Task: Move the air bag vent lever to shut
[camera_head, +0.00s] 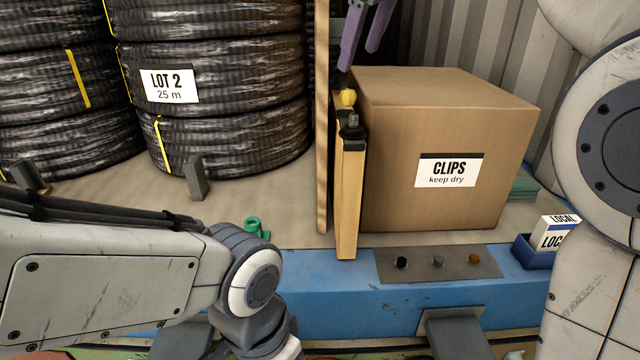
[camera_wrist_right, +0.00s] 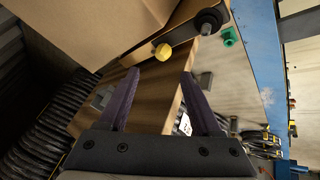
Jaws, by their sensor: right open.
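A narrow tan upright piece (camera_head: 349,200), which looks like the air bag, stands between the hose coils and the carton. On its top end are a yellow knob (camera_head: 348,97), apparently the vent lever's end, and a dark round fitting (camera_head: 352,120). The wrist view shows the yellow knob (camera_wrist_right: 163,52) and the black fitting (camera_wrist_right: 209,21). My right gripper (camera_head: 362,66) has purple fingers and hangs above the knob, open and empty. In the wrist view the knob lies just beyond the open fingertips (camera_wrist_right: 160,74), apart from them. My left arm shows; its fingers are out of frame.
A CLIPS carton (camera_head: 430,150) stands close right of the tan piece. Black hose coils (camera_head: 215,90) fill the left, with a tan upright board (camera_head: 322,120) beside them. A blue beam (camera_head: 450,290) runs along the front. A small blue box (camera_head: 535,253) sits at right.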

